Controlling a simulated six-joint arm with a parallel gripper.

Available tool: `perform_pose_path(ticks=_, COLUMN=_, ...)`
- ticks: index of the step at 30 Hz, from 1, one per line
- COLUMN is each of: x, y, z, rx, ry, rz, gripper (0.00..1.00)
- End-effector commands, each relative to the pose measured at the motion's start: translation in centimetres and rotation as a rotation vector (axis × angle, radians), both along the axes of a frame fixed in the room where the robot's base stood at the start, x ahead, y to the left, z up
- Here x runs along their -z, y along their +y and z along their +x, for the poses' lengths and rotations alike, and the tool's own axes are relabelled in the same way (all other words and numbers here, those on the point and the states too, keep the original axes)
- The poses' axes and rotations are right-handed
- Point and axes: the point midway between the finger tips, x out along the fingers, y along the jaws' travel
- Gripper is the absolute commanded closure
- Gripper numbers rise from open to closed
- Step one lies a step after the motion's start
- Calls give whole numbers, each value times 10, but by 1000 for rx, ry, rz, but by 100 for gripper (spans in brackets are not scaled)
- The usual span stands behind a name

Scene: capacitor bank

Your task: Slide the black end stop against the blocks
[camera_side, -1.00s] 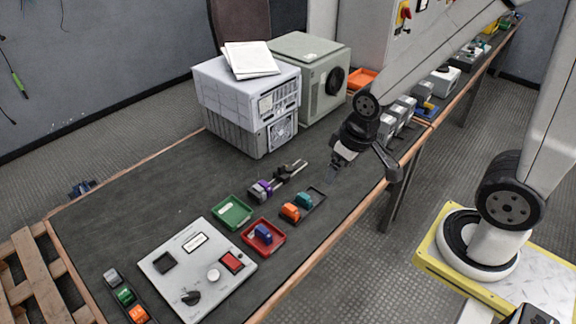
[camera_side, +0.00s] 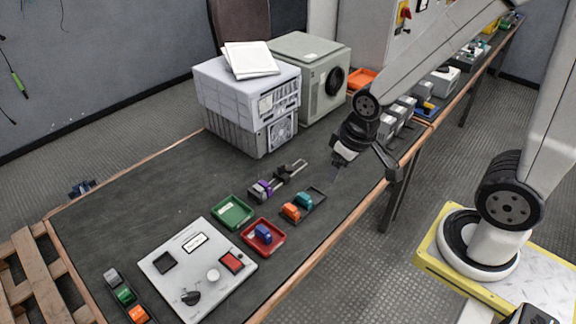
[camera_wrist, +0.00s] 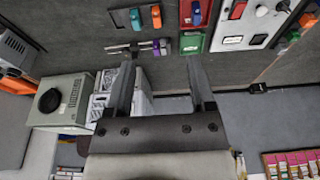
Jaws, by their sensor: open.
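A short rail (camera_side: 297,167) lies on the dark bench top, with a purple block (camera_side: 264,187) and grey blocks grouped at its near-left end. The black end stop (camera_side: 283,173) appears as a dark piece on the rail, apart from the blocks toward the far-right end. In the wrist view the purple block (camera_wrist: 160,47) sits at the right end of the rail (camera_wrist: 118,49); the end stop is hard to make out there. My gripper (camera_side: 337,173) is above the bench to the right of the rail. Its fingers are wide apart and empty in the wrist view (camera_wrist: 162,72).
A black tray (camera_side: 315,208) with orange and teal blocks lies beside the rail. A green tray (camera_side: 233,212), a red tray (camera_side: 275,247) with a blue block and a control panel (camera_side: 180,250) lie nearer. Grey equipment boxes (camera_side: 245,105) stand behind. Bench left of the rail is clear.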

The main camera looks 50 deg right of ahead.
Motion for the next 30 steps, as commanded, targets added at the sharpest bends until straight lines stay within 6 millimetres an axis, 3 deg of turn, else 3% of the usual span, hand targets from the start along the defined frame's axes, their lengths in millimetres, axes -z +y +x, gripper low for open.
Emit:
perform_pose_path(ticks=1, x=0, y=0, z=1, rx=4, ry=0, rz=1, gripper=48)
perform_pose_path(ticks=3, x=0, y=-1, z=4, rx=15, ry=2, rz=2, gripper=65)
perform_pose_path(ticks=11, x=1, y=-7, z=40, rx=150, ry=24, rz=29, gripper=65)
perform_pose_path(ticks=20, x=14, y=-25, z=113, rx=456, ry=67, rz=81, gripper=65)
perform_pose_path(ticks=30, x=45, y=-53, z=188, rx=820, ry=114, rz=128, gripper=65)
